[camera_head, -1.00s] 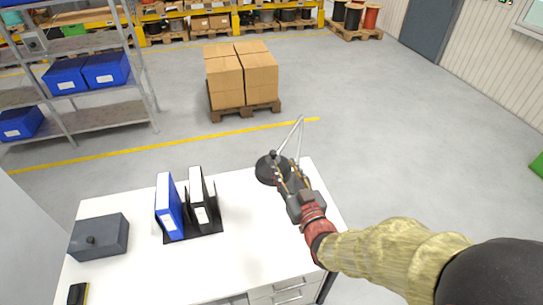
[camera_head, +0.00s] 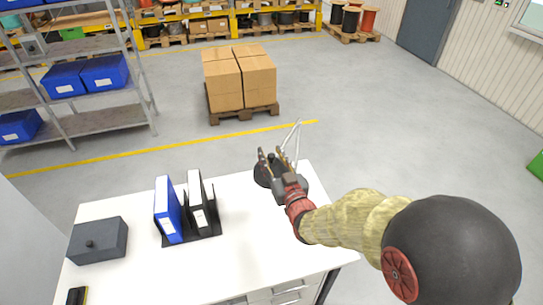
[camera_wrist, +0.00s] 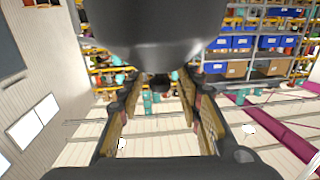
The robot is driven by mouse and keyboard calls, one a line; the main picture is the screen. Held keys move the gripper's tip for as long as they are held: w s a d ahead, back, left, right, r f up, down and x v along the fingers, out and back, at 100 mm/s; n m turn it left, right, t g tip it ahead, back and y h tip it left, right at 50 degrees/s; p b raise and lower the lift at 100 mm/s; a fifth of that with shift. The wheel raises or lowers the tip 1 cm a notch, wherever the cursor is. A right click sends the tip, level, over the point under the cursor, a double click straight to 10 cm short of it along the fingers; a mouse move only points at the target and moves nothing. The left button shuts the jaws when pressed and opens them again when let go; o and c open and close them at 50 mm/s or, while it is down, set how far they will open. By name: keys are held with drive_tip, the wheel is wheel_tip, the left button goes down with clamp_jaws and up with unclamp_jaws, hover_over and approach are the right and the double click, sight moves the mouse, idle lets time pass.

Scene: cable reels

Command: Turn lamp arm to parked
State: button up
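The desk lamp has a dark round head (camera_head: 262,174) and a thin silver arm (camera_head: 295,141). It stands at the far right corner of the white desk (camera_head: 255,240). My gripper (camera_head: 271,155) is at the lamp, its two fingers spread and upright beside the lamp's head. In the wrist view a large dark rounded shape, likely the lamp's head (camera_wrist: 155,28), fills the top. My gripper (camera_wrist: 162,100) shows there with its fingers apart and nothing clearly between them. My gripper hides part of the lamp; I cannot tell whether they touch.
Blue and black binders (camera_head: 168,209) stand in a rack (camera_head: 205,228) left of my gripper. A dark grey box (camera_head: 98,241) sits at the desk's left. The desk between the binders and my arm is clear. Boxes on a pallet (camera_head: 243,114) stand on the floor beyond.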

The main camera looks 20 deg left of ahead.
drive_tip(key=shift+c, duration=0.8)
drive_tip(key=c, duration=0.7)
clamp_jaws()
